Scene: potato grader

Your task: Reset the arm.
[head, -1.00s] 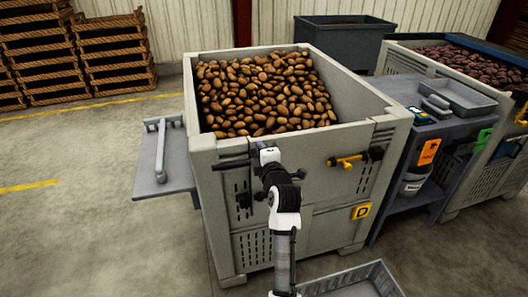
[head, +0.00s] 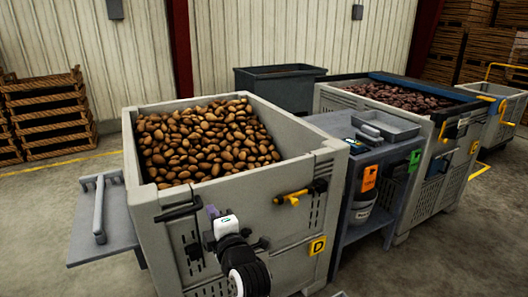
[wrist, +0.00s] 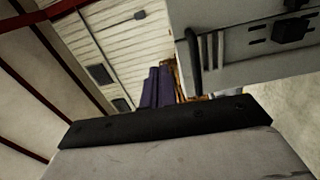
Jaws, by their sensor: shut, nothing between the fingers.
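My arm (head: 245,268) rises from the bottom of the head view in front of the near potato bin (head: 262,222). My gripper is at its upper end, where a small purple part (head: 213,212) shows beside a white wrist link. In the wrist view the two purple fingers of my gripper (wrist: 158,72) lie side by side with no gap and nothing between them. In the head view the fingers are mostly hidden by the wrist. I cannot tell the exact gap between gripper and bin wall.
The bin holds brown potatoes (head: 205,140) and has a yellow-black handle (head: 300,193) on its front. A grey side shelf (head: 108,225) juts out left. A blue-grey cart (head: 350,222) with a tray (head: 386,126) stands right, beside another full bin (head: 425,185). Floor is clear at left.

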